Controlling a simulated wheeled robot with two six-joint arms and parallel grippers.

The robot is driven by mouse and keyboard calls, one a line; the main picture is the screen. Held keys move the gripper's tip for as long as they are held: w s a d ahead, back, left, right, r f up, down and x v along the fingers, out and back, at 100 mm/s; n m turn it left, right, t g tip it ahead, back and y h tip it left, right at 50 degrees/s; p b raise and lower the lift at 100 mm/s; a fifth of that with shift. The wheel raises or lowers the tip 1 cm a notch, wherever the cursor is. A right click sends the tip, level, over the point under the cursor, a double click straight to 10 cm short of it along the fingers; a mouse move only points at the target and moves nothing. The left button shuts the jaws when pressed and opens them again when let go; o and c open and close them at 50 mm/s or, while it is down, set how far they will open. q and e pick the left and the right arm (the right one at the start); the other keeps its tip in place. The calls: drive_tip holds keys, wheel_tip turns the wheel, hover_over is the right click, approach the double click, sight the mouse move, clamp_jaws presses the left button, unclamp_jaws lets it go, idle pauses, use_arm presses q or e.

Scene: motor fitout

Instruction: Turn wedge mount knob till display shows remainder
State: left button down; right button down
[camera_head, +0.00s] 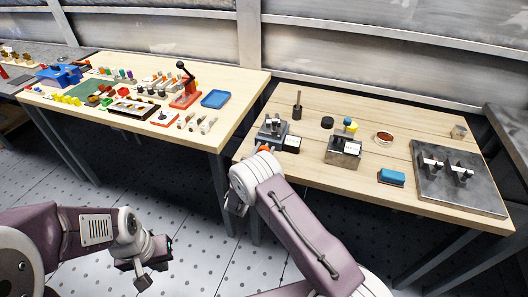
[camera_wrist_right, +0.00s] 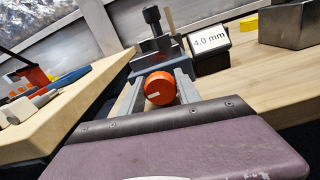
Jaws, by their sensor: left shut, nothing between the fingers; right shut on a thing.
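The wedge mount (camera_head: 271,130) is a grey block with dark upright parts at the left front of the right table; it also shows in the right wrist view (camera_wrist_right: 160,48). Its orange-red knob (camera_wrist_right: 160,88) faces me and bears a short pale mark. My right gripper (camera_wrist_right: 161,80) is shut on the knob, one finger on each side. The knob's top edge shows in the head view (camera_head: 264,149). The display (camera_wrist_right: 209,42) beside the mount reads "4.0 mm". My left gripper (camera_head: 141,274) is shut and empty, low over the floor, away from both tables.
On the right table are a metal block (camera_head: 343,153) with a white label, a blue block (camera_head: 391,178), a round reddish dish (camera_head: 383,138) and a dark plate (camera_head: 462,190) with fixtures. The left table (camera_head: 245,88) holds many small parts and a red press (camera_head: 186,93); its edge is near my right gripper.

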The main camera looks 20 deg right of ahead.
drive_tip(key=c, duration=1.1)
unclamp_jaws()
drive_tip(key=shift+c, duration=0.2)
drive_tip(key=v, duration=0.9)
